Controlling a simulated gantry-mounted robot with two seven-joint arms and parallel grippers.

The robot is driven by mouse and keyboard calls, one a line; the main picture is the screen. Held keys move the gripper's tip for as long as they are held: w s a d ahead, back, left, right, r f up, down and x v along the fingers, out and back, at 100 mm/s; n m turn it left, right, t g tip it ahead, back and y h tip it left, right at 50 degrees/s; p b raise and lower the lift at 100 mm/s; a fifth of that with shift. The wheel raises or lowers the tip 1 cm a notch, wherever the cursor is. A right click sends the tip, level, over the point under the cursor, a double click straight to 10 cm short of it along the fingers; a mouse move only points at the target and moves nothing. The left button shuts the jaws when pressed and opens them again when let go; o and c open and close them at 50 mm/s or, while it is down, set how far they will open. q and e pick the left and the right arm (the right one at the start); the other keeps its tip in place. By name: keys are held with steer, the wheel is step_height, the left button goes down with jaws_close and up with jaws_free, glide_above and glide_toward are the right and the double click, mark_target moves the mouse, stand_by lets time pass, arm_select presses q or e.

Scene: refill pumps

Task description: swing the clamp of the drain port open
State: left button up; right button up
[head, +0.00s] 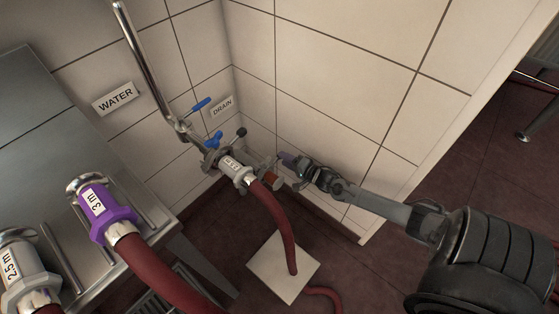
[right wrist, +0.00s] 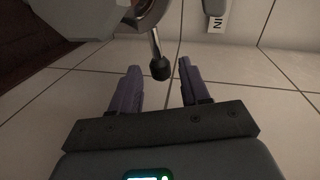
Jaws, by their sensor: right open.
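The drain port (head: 213,158) is on the tiled wall by the DRAIN sign (head: 222,107). A red hose with a grey labelled coupling (head: 236,170) is joined to it. The clamp's lever ends in a black ball knob (head: 241,132), raised above the coupling. My right gripper (head: 286,157) is to the right of the port, its purple fingers pointing toward it. In the right wrist view the fingers (right wrist: 158,80) are open, with the black ball knob (right wrist: 160,68) showing between their tips; I cannot tell contact. My left gripper is out of view.
A metal bench (head: 60,130) at left carries a purple 3 m coupling (head: 97,207) and a grey 2.5 m coupling (head: 20,265). Tiled walls are close behind.

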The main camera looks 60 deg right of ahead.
steer(key=b+x, duration=0.1)
steer(key=x, duration=0.2)
steer(key=shift+f+b, duration=0.15)
steer(key=shift+b, duration=0.15)
steer(key=shift+w, duration=0.45)
jaws_close()
